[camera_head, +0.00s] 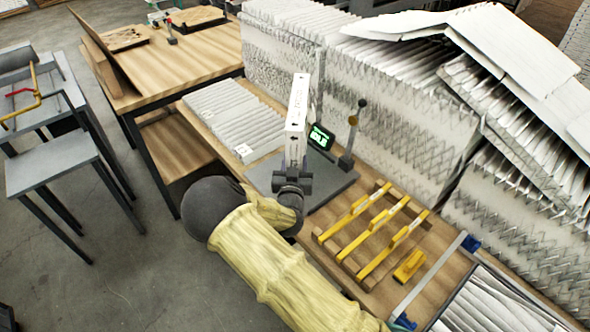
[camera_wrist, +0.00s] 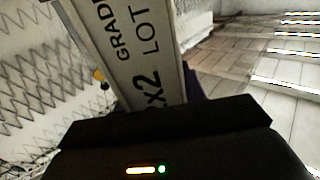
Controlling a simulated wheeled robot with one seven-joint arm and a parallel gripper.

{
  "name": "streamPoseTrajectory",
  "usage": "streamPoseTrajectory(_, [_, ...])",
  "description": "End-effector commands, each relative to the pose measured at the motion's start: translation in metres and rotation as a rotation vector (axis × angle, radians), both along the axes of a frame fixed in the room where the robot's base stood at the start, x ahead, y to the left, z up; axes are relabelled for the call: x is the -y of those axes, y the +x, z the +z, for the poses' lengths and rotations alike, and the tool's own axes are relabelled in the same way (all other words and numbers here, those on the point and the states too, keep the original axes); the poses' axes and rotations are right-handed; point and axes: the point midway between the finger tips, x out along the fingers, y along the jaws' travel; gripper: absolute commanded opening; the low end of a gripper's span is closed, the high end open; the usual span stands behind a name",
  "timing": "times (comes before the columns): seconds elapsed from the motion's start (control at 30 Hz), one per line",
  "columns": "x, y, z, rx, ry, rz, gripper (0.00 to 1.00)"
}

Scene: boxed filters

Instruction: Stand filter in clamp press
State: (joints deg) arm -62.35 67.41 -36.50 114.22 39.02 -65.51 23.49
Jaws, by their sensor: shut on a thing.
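A thin white boxed filter (camera_head: 298,110) stands upright in my gripper (camera_head: 292,180), above a dark grey base plate (camera_head: 335,187). In the wrist view the filter (camera_wrist: 140,45) shows printed lettering, including "LOT", and rises from the dark gripper body (camera_wrist: 165,125). My gripper is shut on its lower part; the fingertips are hard to make out. The plate carries a lever with a black knob (camera_head: 361,104) and a green-lit display (camera_head: 320,137). To its right lies a wooden rack with yellow bar clamps (camera_head: 375,235). I cannot tell which is the clamp press, or whether the filter touches the plate.
A row of flat white filters (camera_head: 235,115) lies left of the plate on the wooden bench. Tall pleated stacks (camera_head: 400,95) line the back. A yellow block (camera_head: 410,264) and a tray of white filters (camera_head: 470,305) are at right. A wooden table (camera_head: 195,55) stands at left.

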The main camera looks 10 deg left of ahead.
Motion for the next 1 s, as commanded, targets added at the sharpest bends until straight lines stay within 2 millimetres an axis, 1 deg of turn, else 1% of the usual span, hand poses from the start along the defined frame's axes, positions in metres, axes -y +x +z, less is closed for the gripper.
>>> streamPoseTrajectory(0.1, [0.0,0.0,-0.014,-0.001,-0.004,0.001,0.15])
streamPoseTrajectory(0.27, [0.0,0.0,-0.029,0.001,-0.002,0.001,0.15])
streamPoseTrajectory(0.63, [0.0,0.0,-0.034,0.002,0.0,0.0,0.15])
streamPoseTrajectory(0.67, [0.0,0.0,-0.034,0.0,0.0,0.0,0.45])
streamPoseTrajectory(0.7, [0.0,0.0,-0.033,0.0,0.0,0.0,0.53])
streamPoseTrajectory(0.73, [0.0,0.0,-0.033,0.0,0.0,0.0,0.58])
streamPoseTrajectory(0.77, [0.0,0.0,-0.033,0.0,0.0,0.0,0.62])
streamPoseTrajectory(1.0, [0.0,0.0,-0.033,0.0,0.0,0.0,0.62])
